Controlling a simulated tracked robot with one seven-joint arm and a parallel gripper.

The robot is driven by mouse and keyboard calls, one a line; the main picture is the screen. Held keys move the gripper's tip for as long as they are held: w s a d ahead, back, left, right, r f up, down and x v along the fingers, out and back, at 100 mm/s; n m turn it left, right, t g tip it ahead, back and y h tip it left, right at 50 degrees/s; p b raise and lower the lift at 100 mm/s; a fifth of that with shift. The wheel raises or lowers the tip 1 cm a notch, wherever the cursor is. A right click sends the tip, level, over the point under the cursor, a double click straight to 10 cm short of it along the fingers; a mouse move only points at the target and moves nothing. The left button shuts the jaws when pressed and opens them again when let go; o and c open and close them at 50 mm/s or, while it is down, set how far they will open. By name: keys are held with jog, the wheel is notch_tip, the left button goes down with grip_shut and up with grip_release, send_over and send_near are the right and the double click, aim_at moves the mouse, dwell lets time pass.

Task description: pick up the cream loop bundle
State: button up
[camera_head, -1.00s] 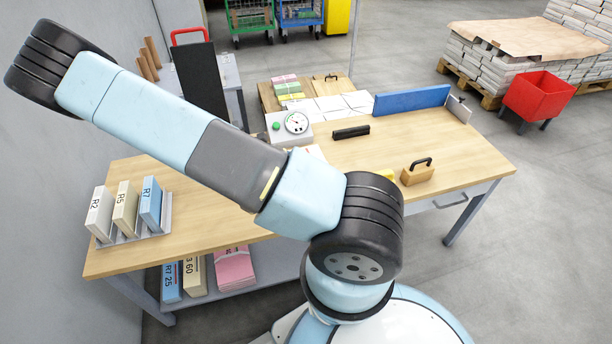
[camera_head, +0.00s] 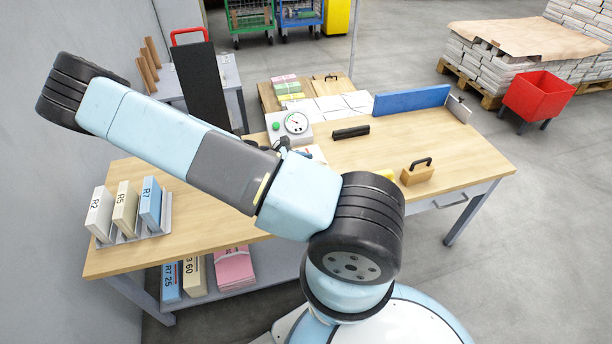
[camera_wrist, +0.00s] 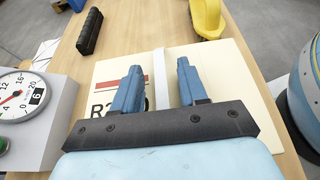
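The cream loop bundle (camera_wrist: 232,82) lies flat on the table in the wrist view, with a red stripe, a partly hidden "R" label and an upright-looking white band (camera_wrist: 163,65) across its middle. My gripper (camera_wrist: 157,75) is over the bundle with its two blue fingers apart, one on each side of the band. I cannot tell whether they touch anything. In the head view, only a pale edge of the bundle (camera_head: 316,153) shows past my arm, and dark parts of my gripper (camera_head: 280,146) show beside it.
A dial scale (camera_head: 290,128) stands close left of the bundle. A black bar (camera_head: 350,132), a wooden block with a black handle (camera_head: 417,171) and a yellow object (camera_wrist: 207,18) are nearby. Upright bundles (camera_head: 126,208) stand at the table's left. The table's right side (camera_head: 450,160) is mostly clear.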

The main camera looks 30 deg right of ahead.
grip_shut()
dwell(1.3)
